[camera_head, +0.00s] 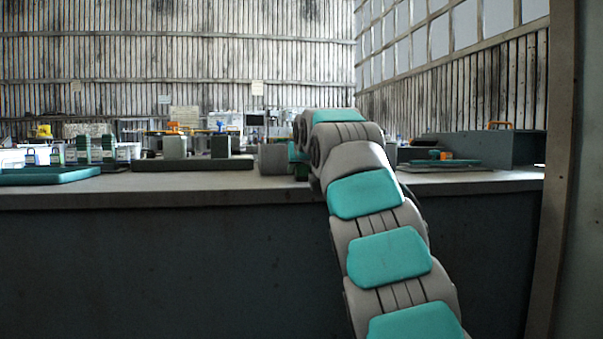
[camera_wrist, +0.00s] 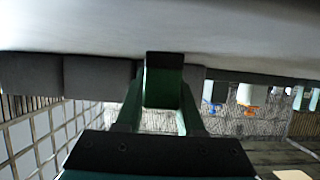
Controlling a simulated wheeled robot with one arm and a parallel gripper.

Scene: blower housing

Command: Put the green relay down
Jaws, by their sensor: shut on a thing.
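In the wrist view, my gripper (camera_wrist: 163,92) has its two dark green fingers closed on the sides of a dark green block, the green relay (camera_wrist: 163,86). The relay's far end overlaps the pale bench top (camera_wrist: 150,25); I cannot tell whether it touches it. In the head view my arm reaches over the front edge of the bench (camera_head: 110,190). My gripper is mostly hidden behind the arm there. A small dark green part shows just left of the wrist, too small to identify.
A dark rail (camera_head: 200,164) left of my arm carries a grey-green block (camera_head: 175,147) and a dark green block (camera_head: 220,146). A teal tray (camera_head: 48,176) lies farther left. A dark toolbox (camera_head: 500,148) stands at right. In the wrist view, dark grey blocks (camera_wrist: 98,78) sit beside the relay.

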